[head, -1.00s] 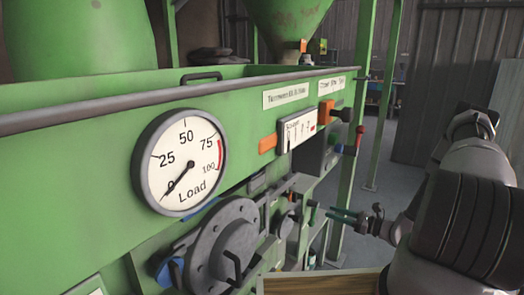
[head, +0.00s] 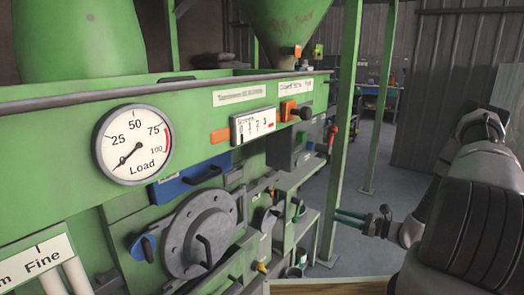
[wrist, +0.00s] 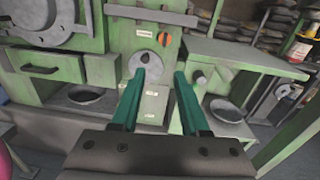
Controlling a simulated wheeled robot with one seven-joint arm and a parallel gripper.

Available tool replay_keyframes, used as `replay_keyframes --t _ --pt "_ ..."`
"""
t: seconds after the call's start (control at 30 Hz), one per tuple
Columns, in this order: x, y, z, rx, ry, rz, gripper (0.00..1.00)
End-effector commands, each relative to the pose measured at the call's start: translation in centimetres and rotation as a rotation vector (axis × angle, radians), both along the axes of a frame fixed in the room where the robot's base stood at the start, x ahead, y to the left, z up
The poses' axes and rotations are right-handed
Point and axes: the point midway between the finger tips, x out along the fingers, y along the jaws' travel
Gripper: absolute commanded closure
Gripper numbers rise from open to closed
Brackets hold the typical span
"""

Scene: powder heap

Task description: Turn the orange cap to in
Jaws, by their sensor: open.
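In the wrist view, a small round orange piece (wrist: 163,40) with a dark part sits on the green panel beside a white label; it looks like the orange cap, but its markings are too small to read. Below and left of it is a grey disc with a black knob (wrist: 145,58). My gripper (wrist: 161,76) is open and empty, its two green fingers pointing at the panel, apart from it. In the head view my gripper (head: 338,215) is in front of the machine's right end, with clear space around it. I cannot surely pick out the cap there.
The green machine carries a Load gauge (head: 133,145), a slider scale (head: 253,126), an orange block with a black knob (head: 288,110) and a round grey hatch (head: 200,232). A green post (head: 343,130) stands behind my gripper. Dark bowls (wrist: 222,109) sit beside the panel.

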Motion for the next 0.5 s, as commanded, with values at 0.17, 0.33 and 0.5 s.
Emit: replay_keyframes --t 0.17,0.33,0.5 --pt "0.1 0.2 1.7 -0.040 -0.023 0.054 0.55" --pt "0.0 0.8 4.2 -0.096 -0.052 0.131 0.55" --pt "-0.3 1.5 7.4 -0.180 -0.093 0.235 0.55"
